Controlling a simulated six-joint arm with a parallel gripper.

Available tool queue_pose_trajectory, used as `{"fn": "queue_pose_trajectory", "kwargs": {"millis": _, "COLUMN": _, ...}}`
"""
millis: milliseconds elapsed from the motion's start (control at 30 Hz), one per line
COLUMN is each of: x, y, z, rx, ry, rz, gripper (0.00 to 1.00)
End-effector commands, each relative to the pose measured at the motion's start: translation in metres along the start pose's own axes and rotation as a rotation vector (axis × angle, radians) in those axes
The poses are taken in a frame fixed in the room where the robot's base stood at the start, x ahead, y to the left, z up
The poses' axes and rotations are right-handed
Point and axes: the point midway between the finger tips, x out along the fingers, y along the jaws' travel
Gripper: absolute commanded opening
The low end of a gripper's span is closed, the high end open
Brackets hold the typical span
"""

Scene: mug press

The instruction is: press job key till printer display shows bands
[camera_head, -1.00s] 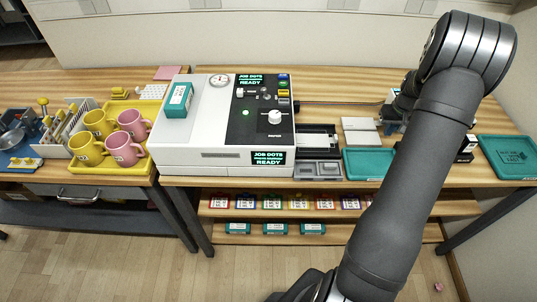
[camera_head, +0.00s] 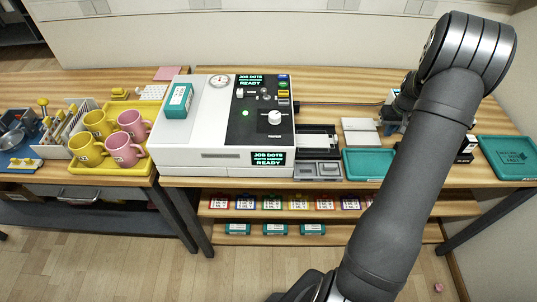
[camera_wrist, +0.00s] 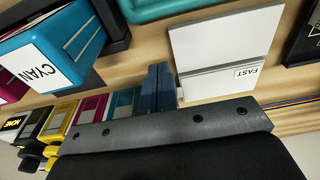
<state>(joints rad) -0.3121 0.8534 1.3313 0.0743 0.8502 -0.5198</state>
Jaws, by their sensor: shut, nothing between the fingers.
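The white printer (camera_head: 200,140) stands on the table left of my arm, with a black control panel (camera_head: 245,130) on top. Its upper display (camera_head: 250,79) and front display (camera_head: 268,158) both read JOB DOTS and READY. My gripper's dark blue fingers (camera_wrist: 158,88) show together, shut and empty, in the wrist view. They are right of the printer, away from its keys; my arm partly hides them in the head view.
A teal tray (camera_head: 368,164) and a white block (camera_head: 360,130), marked FAST in the wrist view (camera_wrist: 215,80), lie near my gripper. A cyan cartridge box (camera_wrist: 45,55) and other coloured boxes are close by. Mugs stand on a yellow tray (camera_head: 85,167) at left.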

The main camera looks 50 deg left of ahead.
Motion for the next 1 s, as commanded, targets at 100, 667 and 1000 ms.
{"fn": "queue_pose_trajectory", "kwargs": {"millis": 100, "x": -0.002, "y": -0.004, "z": -0.004, "rx": 0.001, "ry": 0.007, "rz": -0.003, "gripper": 0.0}}
{"fn": "queue_pose_trajectory", "kwargs": {"millis": 667, "x": -0.098, "y": -0.181, "z": -0.121, "rx": 0.09, "ry": 0.305, "rz": -0.204, "gripper": 0.0}}
{"fn": "queue_pose_trajectory", "kwargs": {"millis": 1000, "x": -0.177, "y": -0.309, "z": -0.162, "rx": 0.154, "ry": 0.45, "rz": -0.409, "gripper": 0.0}}
